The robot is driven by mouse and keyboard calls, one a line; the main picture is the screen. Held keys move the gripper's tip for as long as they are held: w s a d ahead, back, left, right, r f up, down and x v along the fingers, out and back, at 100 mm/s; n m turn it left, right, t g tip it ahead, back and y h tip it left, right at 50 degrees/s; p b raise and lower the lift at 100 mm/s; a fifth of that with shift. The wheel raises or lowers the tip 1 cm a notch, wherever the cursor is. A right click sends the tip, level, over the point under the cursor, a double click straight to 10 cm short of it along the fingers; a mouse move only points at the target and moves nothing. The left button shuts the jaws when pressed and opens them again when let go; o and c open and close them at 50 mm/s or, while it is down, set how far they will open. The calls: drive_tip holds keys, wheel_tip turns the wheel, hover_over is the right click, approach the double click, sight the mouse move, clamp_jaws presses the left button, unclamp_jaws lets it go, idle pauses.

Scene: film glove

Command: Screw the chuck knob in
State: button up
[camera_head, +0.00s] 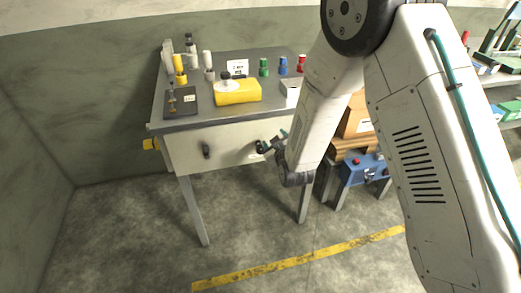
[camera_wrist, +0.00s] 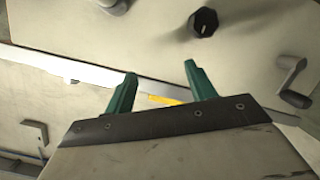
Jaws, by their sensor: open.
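A round black knob (camera_wrist: 203,22) stands out from a pale panel in the wrist view, beyond my fingertips; I cannot tell for sure that it is the chuck knob. My gripper (camera_wrist: 160,68) has two green fingers spread apart with nothing between them. In the head view my gripper (camera_head: 272,144) is small, in front of the right part of the workbench's pale front panel. It partly hides the panel there, and the knob cannot be told apart from it. A dark handle (camera_head: 206,151) sits on the panel further left.
The workbench (camera_head: 225,133) carries a yellow block (camera_head: 237,92), a dark plate (camera_head: 181,103) and green, blue and red pieces. A grey lever with a black grip (camera_wrist: 292,96) projects right of the knob. A blue box (camera_head: 365,170) stands to the right. Floor in front is clear.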

sight(261, 151)
drive_tip(key=s+a+f+n+t+y, duration=0.1)
drive_tip(key=s+a+f+n+t, duration=0.2)
drive_tip(key=f, duration=0.5)
drive_tip(key=shift+m, duration=0.4)
drive_tip(key=x, duration=0.7)
drive_tip(key=shift+a+r, duration=0.1)
drive_tip(key=shift+c, duration=0.2)
drive_tip(key=c, duration=0.9)
